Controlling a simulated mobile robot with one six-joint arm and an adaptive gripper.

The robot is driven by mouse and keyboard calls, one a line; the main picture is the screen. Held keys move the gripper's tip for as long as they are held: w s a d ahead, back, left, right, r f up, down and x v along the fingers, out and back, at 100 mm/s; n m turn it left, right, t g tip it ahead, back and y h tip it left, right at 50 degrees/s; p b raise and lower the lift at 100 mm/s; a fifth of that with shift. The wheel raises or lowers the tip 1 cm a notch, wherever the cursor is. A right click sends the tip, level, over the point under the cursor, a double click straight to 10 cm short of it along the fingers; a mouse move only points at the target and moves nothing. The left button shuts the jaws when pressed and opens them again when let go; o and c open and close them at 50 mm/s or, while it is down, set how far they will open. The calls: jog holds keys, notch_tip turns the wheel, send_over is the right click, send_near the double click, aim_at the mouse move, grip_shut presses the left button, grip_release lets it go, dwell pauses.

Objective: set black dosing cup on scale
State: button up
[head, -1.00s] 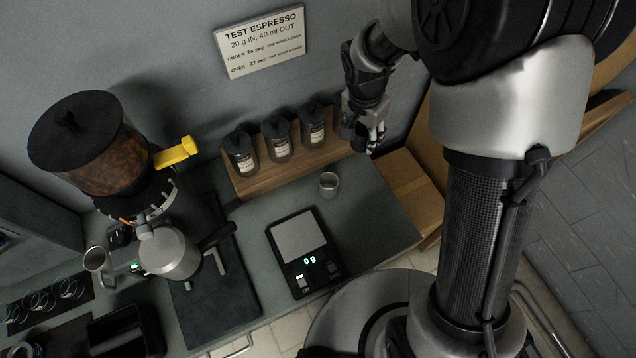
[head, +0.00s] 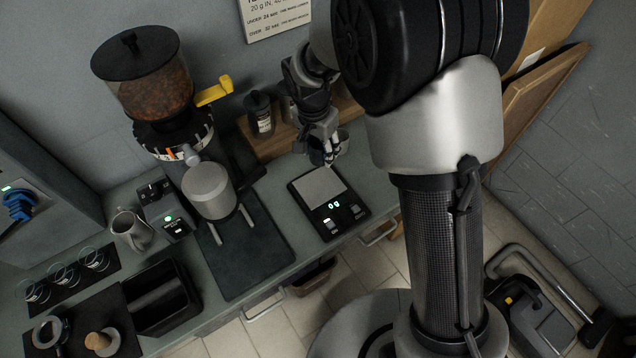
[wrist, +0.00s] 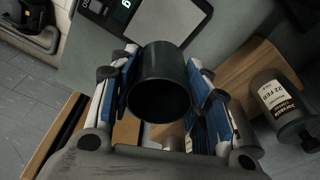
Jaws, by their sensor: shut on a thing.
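The black dosing cup (wrist: 160,72) is held between the blue-padded fingers of my gripper (wrist: 163,92) in the wrist view, its dark open mouth facing the camera. In the head view my gripper (head: 331,152) is just behind the scale's far edge, apparently above the counter; the cup is mostly hidden there among the fingers. The scale (head: 345,215) is black with a pale square plate and reads 0 g. Nothing rests on the visible plate. In the wrist view the scale (wrist: 104,12) lies at the top, beyond the cup.
A wooden rack (wrist: 240,82) with labelled jars (wrist: 283,100) stands behind the scale. The grinder (head: 150,85) with a yellow lever and a dark mat (head: 245,245) are to the left. The counter's front edge runs close to the scale.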

notch_tip(320, 180, down, 13)
jog(key=b, duration=0.3)
jog(key=shift+s+r, duration=0.1)
jog(key=shift+f, duration=0.2)
jog(key=o, duration=1)
jog(key=shift+o, duration=0.2)
jog(key=r+p, duration=0.1)
jog(key=r, duration=0.3)
jog(key=s+r+p, duration=0.1)
jog(key=r, duration=0.3)
jog(key=a+r+p, duration=0.1)
jog(key=r, duration=0.3)
jog(key=shift+s+r, duration=0.2)
jog(key=shift+s, duration=0.05)
notch_tip(320, 180, up, 11)
jog(key=n+t, duration=0.1)
send_over(321, 184)
jog(key=s+d, duration=0.5)
jog(key=s, duration=0.1)
jog(key=s+d+r+n+t, duration=0.1)
jog(key=s+d+r, duration=0.3)
jog(key=s, duration=0.6)
jog(key=s+d+r+n+t, duration=0.1)
jog(key=s+d+r+n, duration=0.3)
jog(key=s, duration=0.6)
jog(key=shift+s+d+r+n+y, duration=0.15)
jog(key=shift+d+r+n+y, duration=0.25)
jog(key=shift+r, duration=0.5)
